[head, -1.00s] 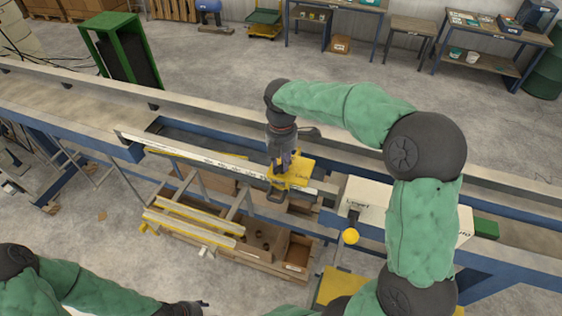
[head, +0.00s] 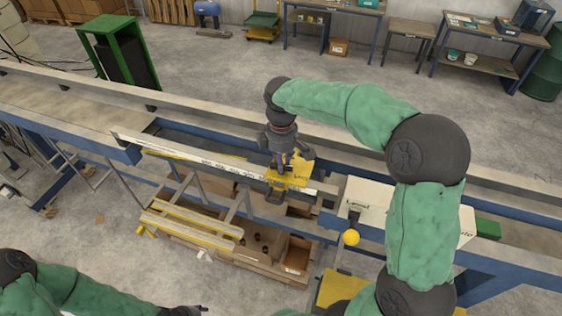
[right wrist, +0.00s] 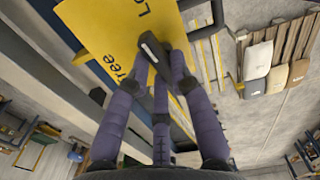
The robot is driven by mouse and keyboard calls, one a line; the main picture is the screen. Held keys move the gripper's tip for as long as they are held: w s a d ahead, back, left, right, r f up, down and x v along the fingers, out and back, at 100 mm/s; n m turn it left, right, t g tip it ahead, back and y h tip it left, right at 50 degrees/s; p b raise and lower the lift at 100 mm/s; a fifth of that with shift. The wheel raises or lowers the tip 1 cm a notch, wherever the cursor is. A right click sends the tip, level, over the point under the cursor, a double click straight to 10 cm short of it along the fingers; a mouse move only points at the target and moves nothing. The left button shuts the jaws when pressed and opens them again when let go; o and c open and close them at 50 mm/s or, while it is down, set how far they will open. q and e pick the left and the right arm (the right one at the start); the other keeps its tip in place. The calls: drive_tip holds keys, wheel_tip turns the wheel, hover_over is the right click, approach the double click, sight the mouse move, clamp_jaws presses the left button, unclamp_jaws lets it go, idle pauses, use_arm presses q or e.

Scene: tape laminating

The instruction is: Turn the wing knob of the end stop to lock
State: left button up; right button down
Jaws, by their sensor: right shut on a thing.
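The end stop is a yellow block (head: 293,179) on the long pale rail (head: 205,158) in the middle of the head view. In the right wrist view its yellow plate (right wrist: 105,32) carries black lettering, "Free" and a partly cut-off word starting "Lo". The wing knob (right wrist: 152,52) is a dark bar over that plate, tilted in the picture. My right gripper (head: 281,166) points down at the end stop, and its purple fingers are shut on the wing knob. My left gripper (head: 185,311) only just shows at the bottom edge; its fingers cannot be made out.
A pale box (head: 368,196) with a lever ending in a yellow ball (head: 351,238) stands right of the end stop. A wooden crate (head: 262,245) and a slatted rack (head: 192,226) lie below the rail. The blue-framed conveyor (head: 75,140) runs across the view.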

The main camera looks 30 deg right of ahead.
drive_tip(key=shift+m, duration=0.9)
drive_tip(key=c, duration=1.1)
unclamp_jaws()
wheel_tip(320, 180, up, 12)
